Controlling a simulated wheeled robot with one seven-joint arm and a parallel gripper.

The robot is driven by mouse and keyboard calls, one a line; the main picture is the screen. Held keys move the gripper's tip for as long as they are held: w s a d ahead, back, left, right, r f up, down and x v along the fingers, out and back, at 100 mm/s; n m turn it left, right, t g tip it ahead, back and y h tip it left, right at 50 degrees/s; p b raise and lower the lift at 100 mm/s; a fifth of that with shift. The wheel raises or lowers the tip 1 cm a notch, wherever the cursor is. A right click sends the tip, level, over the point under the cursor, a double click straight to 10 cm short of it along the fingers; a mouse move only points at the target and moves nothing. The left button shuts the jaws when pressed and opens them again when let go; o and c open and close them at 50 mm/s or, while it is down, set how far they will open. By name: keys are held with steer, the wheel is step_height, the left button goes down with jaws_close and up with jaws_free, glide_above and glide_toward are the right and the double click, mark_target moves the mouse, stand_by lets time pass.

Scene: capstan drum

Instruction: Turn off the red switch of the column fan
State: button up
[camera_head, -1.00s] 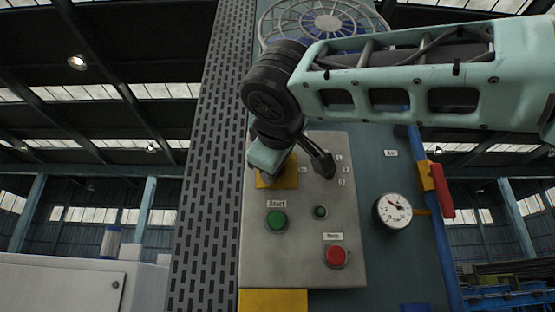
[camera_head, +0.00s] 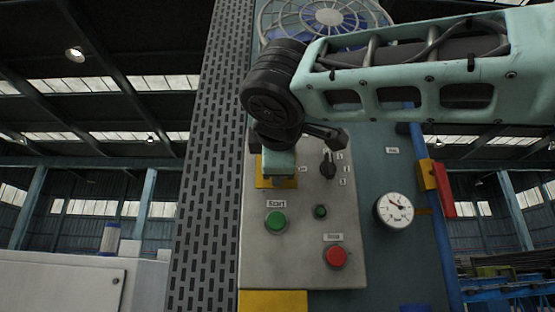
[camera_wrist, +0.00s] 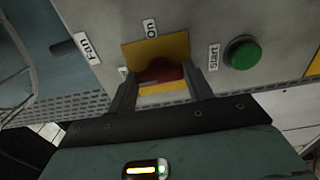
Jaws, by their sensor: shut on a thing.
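The red switch (camera_wrist: 162,71) sits on a yellow plate (camera_wrist: 178,46) of the grey control panel. In the wrist view it lies between the two dark fingers of my gripper (camera_wrist: 159,78), which is shut on it. An "On" label (camera_wrist: 150,27) is above the switch in that view, and a "Fan" label (camera_wrist: 88,48) is at its left. In the head view my gripper (camera_head: 277,172) is against the yellow plate (camera_head: 262,172) and hides the red switch. I cannot tell the switch's exact position.
Close by on the panel are a green start button (camera_head: 276,221), a small green lamp (camera_head: 320,212), a red button (camera_head: 336,256) and a black selector knob (camera_head: 328,165). A gauge (camera_head: 394,210) and a blue pipe (camera_head: 443,245) with a red handle (camera_head: 443,190) stand to the right.

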stand_by(0.3)
steer(key=o, duration=1)
steer(key=shift+s, duration=0.1)
steer(key=s+b, duration=0.1)
steer(key=s, duration=0.4)
steer(key=s+b, duration=0.2)
steer(key=s, duration=0.4)
steer(key=s+b, duration=0.1)
steer(key=s, duration=0.5)
steer(key=shift+s+a+b, duration=0.15)
steer(key=shift+a+b, duration=0.2)
